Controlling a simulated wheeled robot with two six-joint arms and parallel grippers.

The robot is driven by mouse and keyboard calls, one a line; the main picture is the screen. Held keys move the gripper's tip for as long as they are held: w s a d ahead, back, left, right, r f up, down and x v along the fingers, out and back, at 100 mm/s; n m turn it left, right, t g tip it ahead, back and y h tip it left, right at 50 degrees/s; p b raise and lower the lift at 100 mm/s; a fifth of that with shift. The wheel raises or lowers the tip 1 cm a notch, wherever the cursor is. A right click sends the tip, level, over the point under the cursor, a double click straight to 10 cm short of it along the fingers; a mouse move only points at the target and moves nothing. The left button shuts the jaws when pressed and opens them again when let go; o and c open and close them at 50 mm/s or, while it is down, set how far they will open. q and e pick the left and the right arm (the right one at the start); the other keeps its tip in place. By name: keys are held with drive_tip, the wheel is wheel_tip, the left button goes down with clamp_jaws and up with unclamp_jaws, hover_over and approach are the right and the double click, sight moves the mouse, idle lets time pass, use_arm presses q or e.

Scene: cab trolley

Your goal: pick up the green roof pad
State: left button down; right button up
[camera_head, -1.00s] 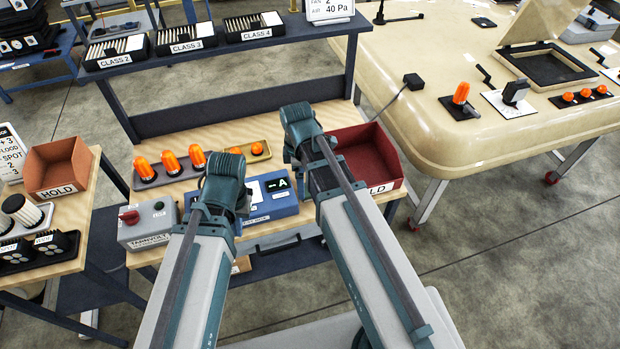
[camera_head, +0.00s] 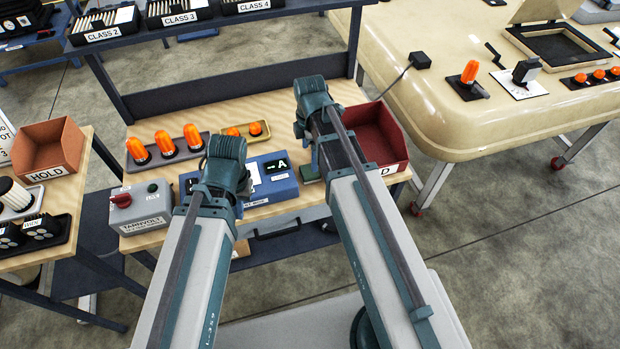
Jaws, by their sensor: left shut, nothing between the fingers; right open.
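A small green patch (camera_head: 309,172), which looks like the green roof pad, shows on the wooden bench between the blue tester box and the red bin. Most of it is hidden by my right arm. My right gripper (camera_head: 305,138) is over the bench just behind that patch, open, its fingertips mostly hidden under the wrist. My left gripper (camera_head: 238,203) is over the left part of the blue box, shut and empty, its fingers mostly hidden. I cannot tell whether the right fingers touch the patch.
The blue box (camera_head: 274,189) stands at the bench's front, with a grey switch box (camera_head: 143,207) to its left. Orange lamps (camera_head: 165,143) stand behind. A red bin (camera_head: 382,150) is at right. An orange HOLD bin (camera_head: 50,150) is on the left table. A cream roof panel (camera_head: 440,115) stands right.

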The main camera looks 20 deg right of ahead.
sight(310, 170)
drive_tip(key=shift+f+b, duration=1.45)
drive_tip(key=shift+f, duration=0.55)
drive_tip(key=f+b, duration=0.5)
drive_tip(key=shift+w+d+f, duration=0.15)
drive_tip(key=shift+w, duration=0.15)
drive_tip(key=c, duration=1.5)
drive_tip(key=shift+o, duration=0.2)
